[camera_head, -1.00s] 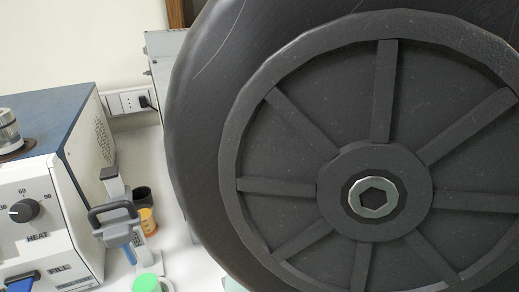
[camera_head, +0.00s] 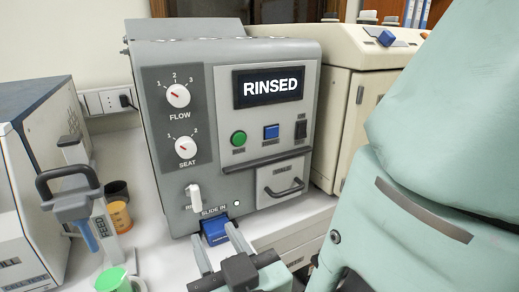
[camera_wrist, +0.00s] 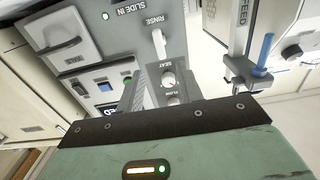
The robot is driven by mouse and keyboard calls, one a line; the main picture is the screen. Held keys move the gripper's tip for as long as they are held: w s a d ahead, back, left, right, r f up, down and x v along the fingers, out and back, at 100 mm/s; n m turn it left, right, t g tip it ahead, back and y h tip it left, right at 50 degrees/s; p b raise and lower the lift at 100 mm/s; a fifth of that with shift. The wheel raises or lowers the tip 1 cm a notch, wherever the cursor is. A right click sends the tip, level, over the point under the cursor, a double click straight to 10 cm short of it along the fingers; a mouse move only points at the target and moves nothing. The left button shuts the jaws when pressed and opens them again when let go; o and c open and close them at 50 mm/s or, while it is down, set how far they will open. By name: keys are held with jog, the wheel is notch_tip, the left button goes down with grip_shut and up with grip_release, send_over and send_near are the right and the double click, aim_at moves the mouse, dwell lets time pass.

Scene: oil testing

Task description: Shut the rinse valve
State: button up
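The grey machine (camera_head: 180,60) has a screen reading RINSED (camera_head: 270,86). The rinse valve (camera_head: 193,197) is a small white lever low on its front, standing roughly upright in the head view, beside a partly hidden label. In the wrist view the white lever (camera_wrist: 159,43) sits by the word RINSE, above the SEAT knob (camera_wrist: 168,79). My gripper (camera_head: 212,231) is low in front of the machine, its two fingers apart and nothing seen between them. The fingertips appear below the lever in the head view; I cannot tell their distance from it.
A blue part (camera_head: 214,231) sits under SLIDE IN, just behind my fingertips. A drawer with a dark handle (camera_head: 284,188) is to the right. My arm covers the right side.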

aim_at(197, 199)
jog(key=p+x, duration=0.2)
jog(key=x, duration=1)
jog(key=shift+r, duration=0.1)
grip_shut()
